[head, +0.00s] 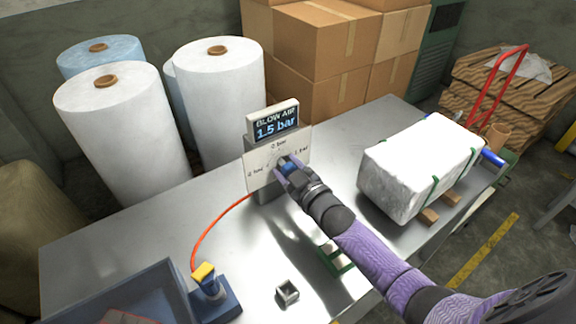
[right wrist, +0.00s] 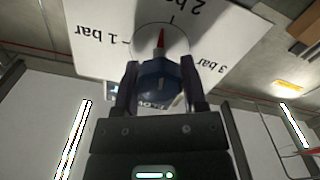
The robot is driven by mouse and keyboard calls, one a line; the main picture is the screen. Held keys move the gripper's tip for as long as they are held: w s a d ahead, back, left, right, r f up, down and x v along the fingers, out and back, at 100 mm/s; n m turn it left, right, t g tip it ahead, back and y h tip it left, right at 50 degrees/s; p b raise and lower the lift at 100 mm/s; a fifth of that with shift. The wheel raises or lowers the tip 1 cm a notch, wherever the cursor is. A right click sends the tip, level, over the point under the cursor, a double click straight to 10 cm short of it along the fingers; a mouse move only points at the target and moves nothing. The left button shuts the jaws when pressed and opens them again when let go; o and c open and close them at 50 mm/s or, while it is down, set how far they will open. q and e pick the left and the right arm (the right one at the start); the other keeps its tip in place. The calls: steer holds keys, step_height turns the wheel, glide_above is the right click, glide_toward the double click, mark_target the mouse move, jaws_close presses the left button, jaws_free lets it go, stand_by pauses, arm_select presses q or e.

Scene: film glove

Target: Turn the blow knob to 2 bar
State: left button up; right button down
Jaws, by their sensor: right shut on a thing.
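The blow knob (right wrist: 158,82) is blue with a red pointer, on a white dial plate (head: 250,177) below a display (head: 275,125) reading "BLOW AIR 1.5 bar". My right gripper (head: 284,168) is shut on the knob, one finger on each side in the right wrist view. There the dial plate (right wrist: 100,45) appears upside down. The pointer lies between the 1 bar and 2 bar labels, nearer the 2 bar tick; the 3 bar label is at right. The gripper and arm hide part of the dial in the head view. My left gripper is not seen.
The dial box stands on a grey metal table (head: 150,240). An orange hose (head: 207,222) runs to a yellow-and-blue tool (head: 205,275) at front left. A white wrapped block (head: 405,170) lies to the right. White rolls (head: 125,130) and cartons (head: 315,50) stand behind.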

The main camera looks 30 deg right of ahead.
steer(key=shift+m, duration=1.1)
steer(key=shift+f, duration=0.1)
steer(key=shift+c, duration=0.7)
jaws_free()
step_height(320, 180, up, 10)
steer(key=p, duration=0.4)
